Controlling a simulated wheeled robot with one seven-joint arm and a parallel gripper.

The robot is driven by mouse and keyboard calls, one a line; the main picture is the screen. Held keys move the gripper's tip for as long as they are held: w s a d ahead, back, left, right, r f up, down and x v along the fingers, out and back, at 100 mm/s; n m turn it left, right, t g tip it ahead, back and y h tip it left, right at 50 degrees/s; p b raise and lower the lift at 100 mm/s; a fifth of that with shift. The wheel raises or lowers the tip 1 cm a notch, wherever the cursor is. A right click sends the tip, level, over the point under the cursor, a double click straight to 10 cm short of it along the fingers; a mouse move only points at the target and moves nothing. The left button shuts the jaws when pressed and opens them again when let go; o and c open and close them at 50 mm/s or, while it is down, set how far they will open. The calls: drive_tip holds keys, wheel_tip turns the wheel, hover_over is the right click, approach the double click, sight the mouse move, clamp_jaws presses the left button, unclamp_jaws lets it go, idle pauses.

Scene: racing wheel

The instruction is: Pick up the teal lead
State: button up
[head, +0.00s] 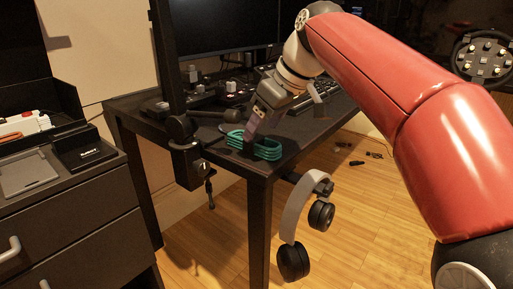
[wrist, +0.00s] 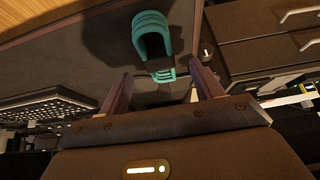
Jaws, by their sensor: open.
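The teal lead (head: 268,152) is a coiled bundle lying on the near corner of the dark desk. In the wrist view the teal lead (wrist: 150,20) shows as a long loop just beyond my fingers, with its nearer end roughly between the two fingertips in the picture. My gripper (head: 249,138) points down at the coil from above and hides part of it. In the wrist view my gripper (wrist: 161,76) has its fingers spread wide with nothing held. I cannot tell whether a fingertip touches the lead.
A black clamp mount (head: 183,150) stands on the desk edge left of the coil. Headphones (head: 298,225) hang below the desk's right edge. A keyboard (head: 325,88) and a monitor (head: 220,30) are farther back. A drawer cabinet (head: 75,220) stands at left.

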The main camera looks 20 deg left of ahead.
sight(256, 138)
drive_tip(key=b+x, duration=0.1)
drive_tip(key=x, duration=0.3)
drive_tip(key=shift+w+f, duration=0.1)
drive_tip(key=shift+f, duration=0.05)
drive_tip(key=shift+c, duration=0.4)
drive_tip(key=c, duration=1)
drive_tip(key=shift+r, duration=0.2)
